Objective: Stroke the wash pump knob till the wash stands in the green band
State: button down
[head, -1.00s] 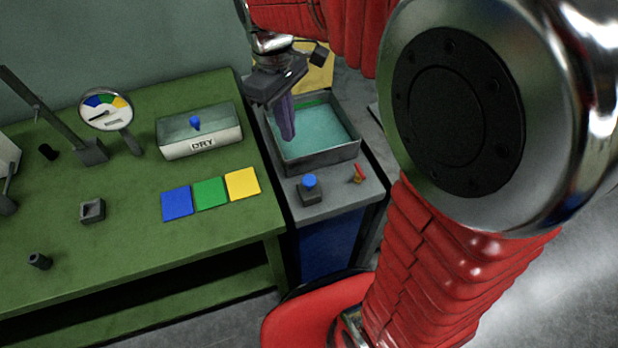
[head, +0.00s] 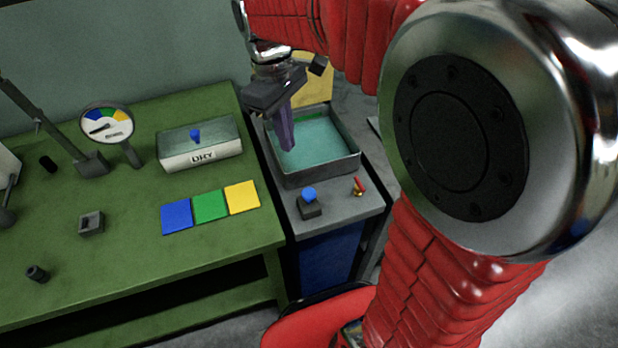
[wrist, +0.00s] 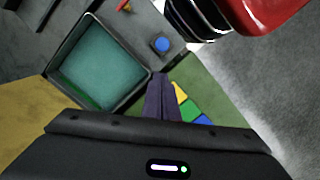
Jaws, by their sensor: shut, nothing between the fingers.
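The wash pump knob is a blue round cap (head: 309,194) on a dark block at the front of the grey stand; it also shows in the wrist view (wrist: 162,45). Behind it the open wash tank (head: 318,172) holds teal liquid (head: 312,146). A green strip (head: 312,112) shows on the tank's far inner wall; the liquid's level against it is too small to judge. My gripper (head: 288,148) is shut and empty, its purple fingers pointing down over the left part of the tank, behind and above the knob. In the wrist view the fingers (wrist: 161,78) are together.
A red-handled valve (head: 359,187) stands right of the knob. On the green bench (head: 120,220) are the DRY box (head: 200,158), a dial gauge (head: 106,124), and blue (head: 176,217), green (head: 209,207) and yellow (head: 241,197) squares. Bench front is mostly clear.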

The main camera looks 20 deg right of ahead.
send_over(307, 191)
notch_tip(307, 191, down, 5)
jog(key=shift+w+a, duration=0.35)
jog(key=shift+w, duration=0.05)
jog(key=shift+f, duration=0.1)
jog(key=shift+s+d+f, duration=0.15)
jog(key=shift+f, duration=1.6)
jog(key=shift+s+d+f, duration=0.1)
jog(key=shift+f, duration=1.6)
